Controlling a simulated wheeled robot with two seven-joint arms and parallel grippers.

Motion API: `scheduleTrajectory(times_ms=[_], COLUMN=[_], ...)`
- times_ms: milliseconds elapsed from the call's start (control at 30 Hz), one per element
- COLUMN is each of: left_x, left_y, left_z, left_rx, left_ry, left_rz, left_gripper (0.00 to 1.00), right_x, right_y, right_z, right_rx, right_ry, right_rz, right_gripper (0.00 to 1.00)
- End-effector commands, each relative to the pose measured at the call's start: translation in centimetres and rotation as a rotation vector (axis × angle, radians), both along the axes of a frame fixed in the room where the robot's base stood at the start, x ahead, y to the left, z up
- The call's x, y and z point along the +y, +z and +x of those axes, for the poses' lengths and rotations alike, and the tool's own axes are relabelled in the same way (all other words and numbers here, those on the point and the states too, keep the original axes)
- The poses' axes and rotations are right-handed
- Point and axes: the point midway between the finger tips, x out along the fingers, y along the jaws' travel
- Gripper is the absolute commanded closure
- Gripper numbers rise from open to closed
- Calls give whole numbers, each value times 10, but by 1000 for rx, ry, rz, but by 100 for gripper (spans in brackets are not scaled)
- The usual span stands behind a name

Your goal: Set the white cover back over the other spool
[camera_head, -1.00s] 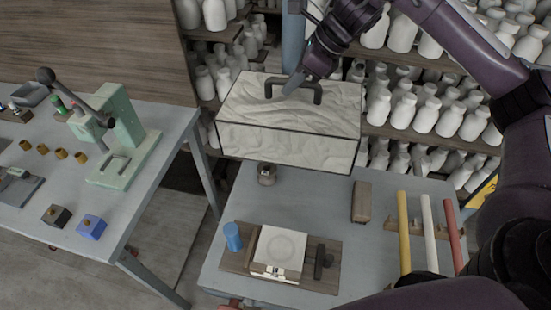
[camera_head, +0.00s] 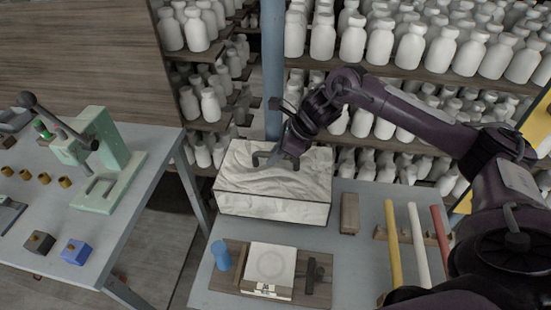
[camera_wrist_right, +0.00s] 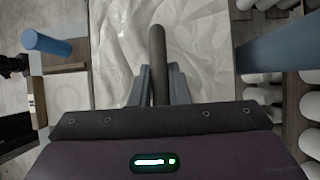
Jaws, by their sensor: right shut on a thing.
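The white cover (camera_head: 275,207) is a box with a wrinkled pale surface, dark edges and a dark handle on top. It is upright at the back of the grey table (camera_head: 213,298), on the surface or very close above it; I cannot tell which. My right gripper (camera_head: 289,160) is shut on the handle (camera_head: 262,158). In the right wrist view, the gripper's fingers (camera_wrist_right: 160,88) are either side of the handle bar (camera_wrist_right: 158,50), above the cover (camera_wrist_right: 118,40). No spool is visible; the cover hides the table beneath it. My left gripper is out of view.
In front of the cover are a wooden board with a white square plate (camera_head: 271,264) and a blue cylinder (camera_head: 221,254). A brown block (camera_head: 349,213) and yellow, white and red bars (camera_head: 419,245) lie right. Shelves of white bottles stand behind. A green press (camera_head: 110,165) stands on the left table.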

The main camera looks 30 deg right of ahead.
Motion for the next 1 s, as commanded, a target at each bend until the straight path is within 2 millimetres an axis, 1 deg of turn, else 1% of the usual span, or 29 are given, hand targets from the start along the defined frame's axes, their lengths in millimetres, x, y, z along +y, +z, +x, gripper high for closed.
scheduleTrajectory(times_ms=[33,100,167,400,433,567,867,1000], left_x=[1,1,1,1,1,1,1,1], left_y=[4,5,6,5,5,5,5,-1], left_z=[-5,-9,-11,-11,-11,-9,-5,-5], left_rx=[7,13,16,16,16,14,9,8], left_ry=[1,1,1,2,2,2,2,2], left_rz=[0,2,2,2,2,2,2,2], left_gripper=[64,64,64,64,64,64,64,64], right_x=[0,0,0,0,-1,0,-1,-7], right_y=[-7,-16,-21,-26,-27,-26,-24,-15], right_z=[0,0,0,-1,-1,-1,0,-3], right_rx=[4,2,1,2,5,4,1,-5], right_ry=[-1,-1,0,1,0,0,0,0], right_rz=[2,2,1,-2,-3,-2,-1,-1], right_gripper=[100,100,100,100,80,63,62,62])
